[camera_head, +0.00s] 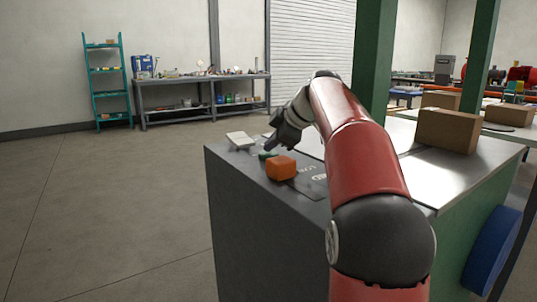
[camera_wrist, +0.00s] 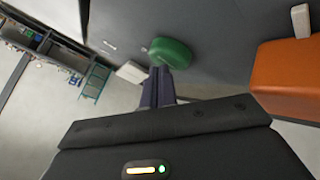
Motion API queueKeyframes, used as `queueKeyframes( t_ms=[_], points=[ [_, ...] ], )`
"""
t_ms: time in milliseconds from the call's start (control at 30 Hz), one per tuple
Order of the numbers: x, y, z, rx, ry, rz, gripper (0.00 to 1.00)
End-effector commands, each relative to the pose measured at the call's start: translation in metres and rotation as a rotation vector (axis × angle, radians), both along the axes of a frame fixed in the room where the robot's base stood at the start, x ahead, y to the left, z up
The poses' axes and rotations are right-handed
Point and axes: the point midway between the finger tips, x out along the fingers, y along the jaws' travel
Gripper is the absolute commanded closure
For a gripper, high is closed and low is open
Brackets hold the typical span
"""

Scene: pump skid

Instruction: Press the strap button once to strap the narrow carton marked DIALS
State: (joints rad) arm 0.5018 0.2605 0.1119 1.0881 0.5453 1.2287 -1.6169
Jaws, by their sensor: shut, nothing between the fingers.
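A green button (camera_wrist: 172,52) stands on the dark panel of the strapping machine. It shows in the head view as a small green spot (camera_head: 267,156) under my fingertips. My gripper (camera_wrist: 160,72) is shut and empty, and its fingertips overlap the near edge of the green button; I cannot tell whether they touch it. In the head view my gripper (camera_head: 270,146) points down at the panel. A brown carton (camera_head: 447,131) sits on the machine's metal top at the right, beyond my arm. No DIALS marking is readable on it.
An orange block-shaped part (camera_head: 281,168) stands close beside the green button and fills the right of the wrist view (camera_wrist: 290,75). A pale flat piece (camera_head: 240,140) lies on the other side. Green posts (camera_head: 373,60) rise behind my arm. Open floor lies at left.

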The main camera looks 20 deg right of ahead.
Motion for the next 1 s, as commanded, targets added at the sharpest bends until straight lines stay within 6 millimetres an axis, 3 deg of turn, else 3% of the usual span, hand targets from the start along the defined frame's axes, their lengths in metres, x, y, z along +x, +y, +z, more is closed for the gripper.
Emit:
queueKeyframes(
  t_ms=[733,1000],
  points=[
    [0.0,0.0,-0.006,0.0,0.001,0.001,1.0],
    [0.0,0.0,0.005,-0.001,0.001,0.0,1.0]
  ],
)
